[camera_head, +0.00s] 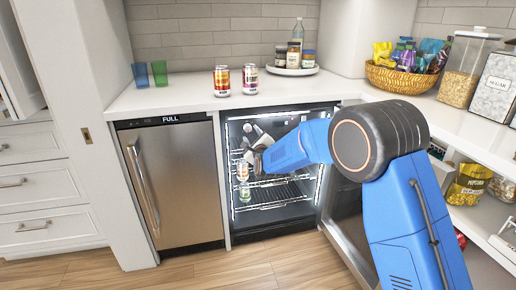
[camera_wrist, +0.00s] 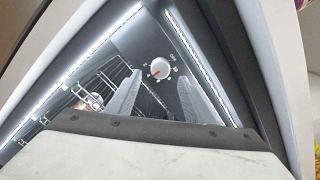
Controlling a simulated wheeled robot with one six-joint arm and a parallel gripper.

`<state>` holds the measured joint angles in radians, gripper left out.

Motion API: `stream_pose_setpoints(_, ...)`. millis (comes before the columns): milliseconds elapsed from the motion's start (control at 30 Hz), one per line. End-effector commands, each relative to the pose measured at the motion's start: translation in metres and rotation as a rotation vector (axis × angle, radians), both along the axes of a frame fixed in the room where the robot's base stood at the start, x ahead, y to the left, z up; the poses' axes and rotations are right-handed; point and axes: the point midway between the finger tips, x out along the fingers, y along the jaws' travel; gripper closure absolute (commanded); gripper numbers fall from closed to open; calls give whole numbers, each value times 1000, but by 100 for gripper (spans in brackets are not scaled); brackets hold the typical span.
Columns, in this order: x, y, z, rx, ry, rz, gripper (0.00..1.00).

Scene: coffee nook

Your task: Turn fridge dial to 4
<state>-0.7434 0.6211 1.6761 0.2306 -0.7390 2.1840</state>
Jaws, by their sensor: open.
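In the head view my gripper (camera_head: 256,145) reaches into the upper part of the fridge, and the dial cannot be made out there.
Wire shelves (camera_head: 275,192) and cans (camera_head: 243,172) are inside the fridge. Its door (camera_head: 347,235) stands open on the right, under my arm. A closed steel appliance (camera_head: 175,180) is on the left. Two cans (camera_head: 222,82) stand on the counter (camera_head: 180,98) above.

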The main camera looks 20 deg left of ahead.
Motion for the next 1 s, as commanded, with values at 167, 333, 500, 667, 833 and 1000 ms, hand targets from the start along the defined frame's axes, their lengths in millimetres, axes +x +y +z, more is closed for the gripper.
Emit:
stream_pose_setpoints(167, -31, -21, 1, 0, 1, 1, 53)
stream_pose_setpoints(333, -60, -40, 0, 0, 1, 1, 53)
stream_pose_setpoints(500, -86, -57, 0, 0, 1, 1, 53)
stream_pose_setpoints(667, -102, -69, 0, 0, 2, 0, 53)
stream_pose_setpoints(833, -111, -74, -1, 0, 2, 0, 53)
stream_pose_setpoints(1000, -112, -75, -1, 0, 2, 0, 53)
